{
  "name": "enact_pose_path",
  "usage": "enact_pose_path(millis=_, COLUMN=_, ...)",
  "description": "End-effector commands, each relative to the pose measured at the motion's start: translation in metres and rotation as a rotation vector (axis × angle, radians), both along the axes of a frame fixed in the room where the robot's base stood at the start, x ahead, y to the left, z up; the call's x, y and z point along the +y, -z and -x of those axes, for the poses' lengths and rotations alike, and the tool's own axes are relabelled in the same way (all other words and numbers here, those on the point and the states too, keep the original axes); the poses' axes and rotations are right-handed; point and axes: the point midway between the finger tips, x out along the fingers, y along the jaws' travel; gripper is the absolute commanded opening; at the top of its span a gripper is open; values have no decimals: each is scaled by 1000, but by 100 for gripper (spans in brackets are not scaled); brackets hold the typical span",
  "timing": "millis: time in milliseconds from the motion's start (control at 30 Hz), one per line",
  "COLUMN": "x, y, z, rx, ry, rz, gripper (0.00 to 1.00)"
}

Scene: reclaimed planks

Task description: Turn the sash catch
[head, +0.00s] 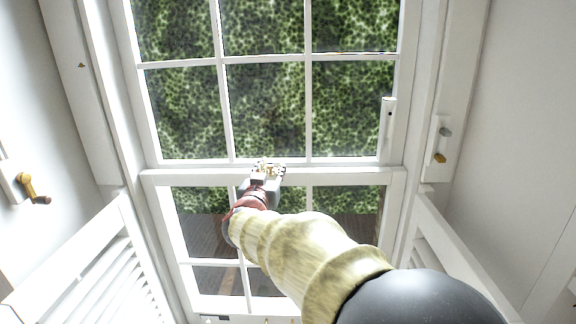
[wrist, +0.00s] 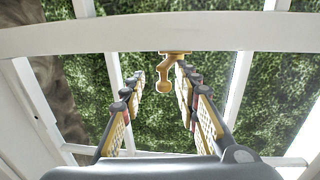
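The sash catch is a small brass lever with a rounded knob, seen in the wrist view (wrist: 163,72) on the underside of a white rail (wrist: 200,32). My gripper (wrist: 160,76) is open, with one finger to the left of the lever and the other close to its right. The lever's knob shows in the gap between the fingers. I cannot tell whether either finger touches it. In the head view my gripper (head: 268,168) is at the white meeting rail of the window (head: 350,176), and the catch cannot be made out apart from the fingers.
A brass handle (head: 27,187) is on the left wall. A fitting with grey and brass knobs (head: 440,145) is on the right frame. White louvred shutters stand at lower left (head: 90,275) and lower right (head: 440,262). A white handle (head: 388,128) is on the upper sash.

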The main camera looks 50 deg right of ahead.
Motion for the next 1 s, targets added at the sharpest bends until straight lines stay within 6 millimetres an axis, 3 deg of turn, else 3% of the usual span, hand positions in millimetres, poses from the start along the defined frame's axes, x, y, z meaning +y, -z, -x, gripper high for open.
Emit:
enact_pose_path(millis=267, x=-2, y=0, z=-1, rx=-1, ry=0, rz=1, gripper=31)
enact_pose_path(millis=800, x=-2, y=-1, z=-1, rx=-1, ry=1, rz=2, gripper=0)
enact_pose_path(millis=1000, x=-2, y=-1, z=-1, rx=-1, ry=2, rz=2, gripper=0)
